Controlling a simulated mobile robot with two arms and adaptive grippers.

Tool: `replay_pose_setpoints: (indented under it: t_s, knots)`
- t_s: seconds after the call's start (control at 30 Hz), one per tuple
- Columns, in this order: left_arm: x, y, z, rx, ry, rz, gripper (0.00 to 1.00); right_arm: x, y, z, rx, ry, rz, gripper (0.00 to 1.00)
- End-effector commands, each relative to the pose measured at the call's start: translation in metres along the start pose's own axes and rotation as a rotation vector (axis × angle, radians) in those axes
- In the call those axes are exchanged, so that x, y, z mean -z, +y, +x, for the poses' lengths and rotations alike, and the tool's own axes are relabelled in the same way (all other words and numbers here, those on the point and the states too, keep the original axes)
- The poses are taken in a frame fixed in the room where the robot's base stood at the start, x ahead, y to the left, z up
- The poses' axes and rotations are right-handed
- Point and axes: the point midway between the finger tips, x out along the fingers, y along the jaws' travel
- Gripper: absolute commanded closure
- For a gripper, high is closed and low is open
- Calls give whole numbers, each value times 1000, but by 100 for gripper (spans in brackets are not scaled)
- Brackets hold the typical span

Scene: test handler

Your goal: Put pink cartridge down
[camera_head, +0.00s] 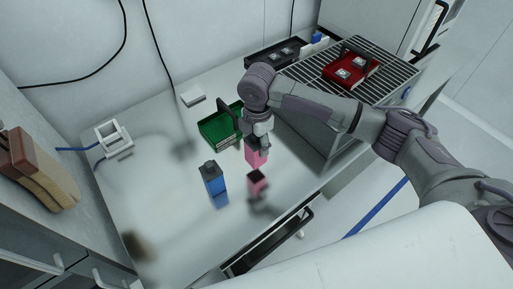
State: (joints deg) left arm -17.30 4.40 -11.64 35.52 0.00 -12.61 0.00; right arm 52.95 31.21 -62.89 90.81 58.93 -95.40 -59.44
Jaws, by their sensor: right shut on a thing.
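My right gripper (258,141) points down over the white table and is shut on the pink cartridge (256,155). The cartridge is upright, its upper part hidden by the fingers. A dark and pink patch just below it looks like its reflection in the glossy top, so it seems to hang a little above the table (160,215). A blue cartridge (213,181) with a dark cap stands upright on the table, to the left and nearer. My left gripper is not in view.
An open green tray (208,133) lies just behind and left of the gripper. A red tray (340,75) sits on a slatted rack (385,85) at the back right, with a black tray (270,57) beside it. A white fixture (112,134) stands at left.

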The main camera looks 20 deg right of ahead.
Motion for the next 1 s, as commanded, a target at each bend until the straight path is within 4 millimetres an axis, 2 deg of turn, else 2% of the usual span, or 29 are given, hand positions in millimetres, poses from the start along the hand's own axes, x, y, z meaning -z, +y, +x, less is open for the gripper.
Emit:
replay_pose_setpoints:
  t_s: [0.37,0.77,0.8,0.9,1.0]
  knots:
    - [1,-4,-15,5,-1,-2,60,1,2,40,0,-1,0,91]
    - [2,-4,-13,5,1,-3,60,1,2,46,-1,0,0,91]
    - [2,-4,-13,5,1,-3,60,1,2,45,-1,0,0,42]
    - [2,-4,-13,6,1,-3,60,1,2,45,-1,-1,0,25]
    - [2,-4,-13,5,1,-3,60,0,2,45,-1,-1,0,23]
